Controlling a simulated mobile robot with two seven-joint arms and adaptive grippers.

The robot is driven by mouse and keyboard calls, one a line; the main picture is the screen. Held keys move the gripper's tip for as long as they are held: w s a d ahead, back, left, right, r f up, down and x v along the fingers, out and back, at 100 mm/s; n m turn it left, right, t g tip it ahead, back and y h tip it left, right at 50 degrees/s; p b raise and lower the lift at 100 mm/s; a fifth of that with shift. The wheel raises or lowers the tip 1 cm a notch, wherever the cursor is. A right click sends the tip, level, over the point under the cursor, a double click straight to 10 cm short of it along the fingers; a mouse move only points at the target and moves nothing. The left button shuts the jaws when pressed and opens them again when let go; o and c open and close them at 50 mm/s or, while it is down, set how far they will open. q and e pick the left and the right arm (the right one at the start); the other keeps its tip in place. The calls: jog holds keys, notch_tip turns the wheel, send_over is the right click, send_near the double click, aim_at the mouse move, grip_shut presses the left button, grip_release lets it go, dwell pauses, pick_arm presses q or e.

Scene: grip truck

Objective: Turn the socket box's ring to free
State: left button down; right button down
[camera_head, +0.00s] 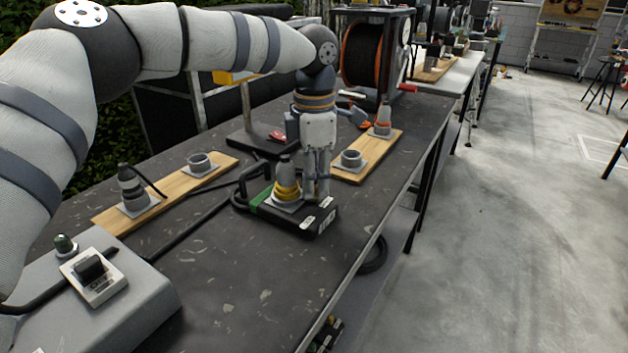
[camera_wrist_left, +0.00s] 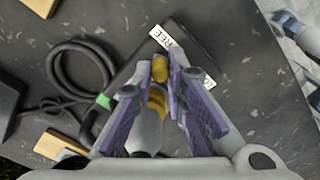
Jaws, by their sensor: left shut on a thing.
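The socket box (camera_head: 318,212) is a low black block on the dark bench, with white labels on its near edge. In the left wrist view one label on the socket box (camera_wrist_left: 135,68) ends in "REE". A grey plug stands upright on the box, with the yellow ring (camera_head: 287,191) around its lower part. My left gripper (camera_head: 316,192) points down at the plug's right side. In the left wrist view the left gripper (camera_wrist_left: 176,72) is shut on the yellow ring (camera_wrist_left: 157,102), whose contact area is partly hidden by the fingers. My right gripper is out of view.
A wooden board with a dark plug and socket (camera_head: 199,162) lies left. A grey switch box (camera_head: 95,278) stands at the front left. A black cable (camera_wrist_left: 62,70) loops beside the socket box.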

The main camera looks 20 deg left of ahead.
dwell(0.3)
pick_arm(q)
jog(key=c, duration=1.6)
grip_release()
notch_tip(320, 180, up, 12)
jog(key=shift+r, duration=0.1)
